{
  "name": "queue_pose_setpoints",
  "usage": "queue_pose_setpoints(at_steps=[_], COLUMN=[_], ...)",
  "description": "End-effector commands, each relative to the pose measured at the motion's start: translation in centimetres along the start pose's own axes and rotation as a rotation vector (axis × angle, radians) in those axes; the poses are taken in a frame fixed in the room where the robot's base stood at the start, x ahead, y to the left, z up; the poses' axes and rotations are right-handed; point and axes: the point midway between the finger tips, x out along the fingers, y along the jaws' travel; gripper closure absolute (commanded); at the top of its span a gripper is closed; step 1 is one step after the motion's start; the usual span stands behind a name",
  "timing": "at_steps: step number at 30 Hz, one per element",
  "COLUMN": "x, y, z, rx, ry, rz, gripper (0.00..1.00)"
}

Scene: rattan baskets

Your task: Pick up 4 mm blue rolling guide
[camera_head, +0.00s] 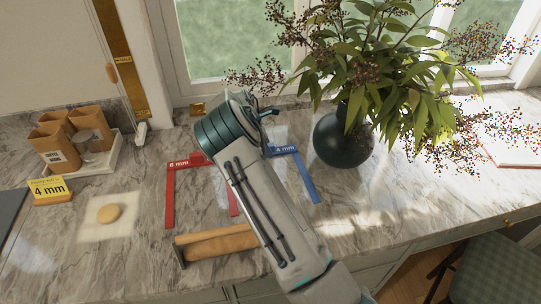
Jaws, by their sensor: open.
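A blue flat guide labelled "4 mm" (304,177) lies on the marble counter, right of my arm and left of the dark vase. It has a long strip and a short labelled crossbar, whose left end meets my arm in the picture. My gripper (268,112) is at the far end of my arm, above the back of the counter and up-left of the blue guide. It is small and partly hidden by the wrist; it is open, with nothing seen in it. A red guide labelled "6 mm" (170,195) lies left of my arm, partly covered by it.
A round dark vase (343,140) with wide foliage stands close right of the blue guide. A wooden roller (215,243) lies in front of the red guide. A yellow "4 mm" sign (48,189), dough on a mat (92,232) and a tray of rattan-coloured containers (108,152) are left.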

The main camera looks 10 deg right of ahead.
Motion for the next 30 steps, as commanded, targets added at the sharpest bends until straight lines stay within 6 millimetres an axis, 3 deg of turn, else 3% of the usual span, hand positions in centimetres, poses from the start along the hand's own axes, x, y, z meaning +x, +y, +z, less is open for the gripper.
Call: queue_pose_setpoints(at_steps=[4,11,12,17,18,30], x=[1.2,1.5,1.5,1.5,1.5,1.0], y=[0.1,0.1,0.1,0.1,0.1,0.1], z=[0.1,0.0,0.0,0.0,0.0,0.2], rx=[-0.001,0.000,0.000,0.000,0.000,0.000], ry=[-0.001,0.000,0.000,0.000,0.000,0.001], rz=[0.001,0.003,0.003,0.002,0.002,0.003], gripper=[0.41,0.41,0.44,0.88,0.91,0.91])
